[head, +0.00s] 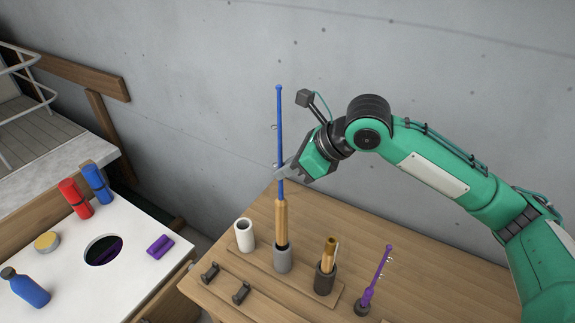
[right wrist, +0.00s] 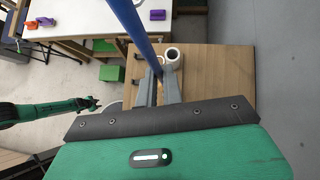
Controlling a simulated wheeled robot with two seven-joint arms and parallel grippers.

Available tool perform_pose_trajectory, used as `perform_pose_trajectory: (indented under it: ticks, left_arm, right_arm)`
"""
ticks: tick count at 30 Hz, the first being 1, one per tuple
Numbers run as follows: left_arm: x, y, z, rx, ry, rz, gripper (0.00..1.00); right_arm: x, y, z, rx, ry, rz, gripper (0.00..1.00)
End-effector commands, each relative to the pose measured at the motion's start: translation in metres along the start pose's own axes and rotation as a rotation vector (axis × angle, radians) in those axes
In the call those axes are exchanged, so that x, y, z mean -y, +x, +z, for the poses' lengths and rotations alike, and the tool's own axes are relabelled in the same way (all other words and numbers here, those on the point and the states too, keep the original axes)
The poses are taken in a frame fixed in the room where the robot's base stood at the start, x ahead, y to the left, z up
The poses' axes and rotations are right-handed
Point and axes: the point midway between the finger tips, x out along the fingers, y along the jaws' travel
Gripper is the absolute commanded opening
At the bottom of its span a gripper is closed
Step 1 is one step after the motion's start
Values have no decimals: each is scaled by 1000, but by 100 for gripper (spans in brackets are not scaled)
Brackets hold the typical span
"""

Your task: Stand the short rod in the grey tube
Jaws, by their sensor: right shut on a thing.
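A blue rod (head: 279,125) with a tan handle (head: 281,222) stands about upright. My right gripper (head: 281,172) is shut on its blue shaft above the handle. The handle's lower end meets the mouth of the grey tube (head: 283,261); how deep it sits inside is hidden. In the right wrist view the blue rod (right wrist: 135,35) runs between the fingers of my right gripper (right wrist: 158,85). My left gripper (right wrist: 92,103) shows small at the left of the right wrist view, its jaws too small to read.
A white tube (head: 244,236) stands left of the grey tube. A dark tube (head: 325,281) with a tan-handled piece and a purple rod (head: 376,272) in a dark holder stand right. A white table (head: 130,285) at left bears bottles, cylinders and a round hole.

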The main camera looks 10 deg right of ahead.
Motion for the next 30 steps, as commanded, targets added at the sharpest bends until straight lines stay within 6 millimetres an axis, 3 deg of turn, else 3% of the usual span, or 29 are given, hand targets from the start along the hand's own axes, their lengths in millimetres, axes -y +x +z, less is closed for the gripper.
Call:
perform_pose_trajectory:
  ticks: [3, 30]
  left_arm:
    - [0, -3, 0, 0, 0, 0, 36]
    - [-1, 36, 4, 0, 0, 0, 36]
  right_arm:
    - [0, 0, 0, -1, 0, 0, 0]
    - [0, 45, -45, -1, 0, -1, 0]
